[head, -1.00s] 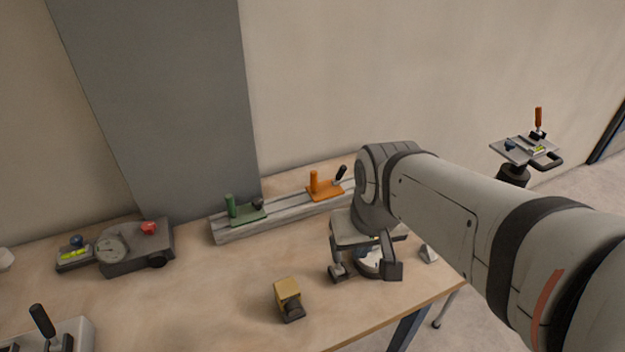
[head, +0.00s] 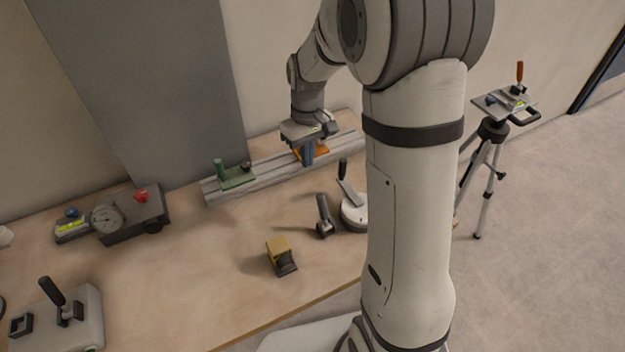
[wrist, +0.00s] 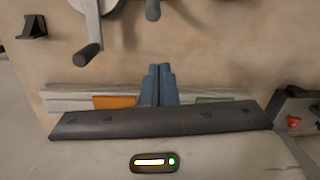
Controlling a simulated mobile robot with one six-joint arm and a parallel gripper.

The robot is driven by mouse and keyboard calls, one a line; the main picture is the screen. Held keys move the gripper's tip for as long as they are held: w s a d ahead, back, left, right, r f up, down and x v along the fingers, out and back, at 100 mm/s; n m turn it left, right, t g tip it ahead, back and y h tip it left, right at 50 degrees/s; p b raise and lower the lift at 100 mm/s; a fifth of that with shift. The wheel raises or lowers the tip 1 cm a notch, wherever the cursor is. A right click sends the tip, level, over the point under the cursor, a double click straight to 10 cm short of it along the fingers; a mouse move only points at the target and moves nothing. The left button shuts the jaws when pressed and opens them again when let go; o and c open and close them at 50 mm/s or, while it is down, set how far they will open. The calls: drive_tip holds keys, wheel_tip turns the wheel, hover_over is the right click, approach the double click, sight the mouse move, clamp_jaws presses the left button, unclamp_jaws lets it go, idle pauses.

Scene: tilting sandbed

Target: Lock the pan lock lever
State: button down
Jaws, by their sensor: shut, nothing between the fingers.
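No label in view marks the pan lock lever, and I cannot tell which lever it is. An orange-handled lever (head: 520,72) stands upright on the tripod's plate at the right. A black-handled lever (head: 347,180) slants up from a white round base (head: 355,217), partly behind my arm. Another black-handled lever (head: 55,293) tilts on a grey box at the front left. My gripper (head: 308,158) points down over the orange carriage on the rail, far from the tripod. Its blue fingers are together and empty in the wrist view (wrist: 159,84).
The grey rail (head: 275,172) holds a green carriage (head: 236,179) and an orange carriage (head: 323,152). A dial device (head: 130,218), a yellow block (head: 279,250) and a black-handled tool (head: 324,215) stand on the table.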

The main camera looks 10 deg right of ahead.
sight(323, 211)
drive_tip(key=shift+w+a+f, duration=0.1)
drive_tip(key=shift+w+f, duration=0.5)
drive_tip(key=shift+w, duration=0.05)
drive_tip(key=f, duration=0.3)
drive_tip(key=s+f+p, duration=0.1)
drive_tip(key=f, duration=0.6)
drive_tip(key=shift+s+a, duration=0.15)
drive_tip(key=s, duration=0.1)
drive_tip(key=s+d+r+p, duration=0.1)
drive_tip(key=s, duration=0.1)
drive_tip(key=shift+s+d+r+p, duration=0.1)
drive_tip(key=shift+d+r+p, duration=0.2)
drive_tip(key=shift+r+p, duration=0.1)
drive_tip(key=shift+f+b, duration=0.1)
drive_tip(key=shift+b, duration=0.25)
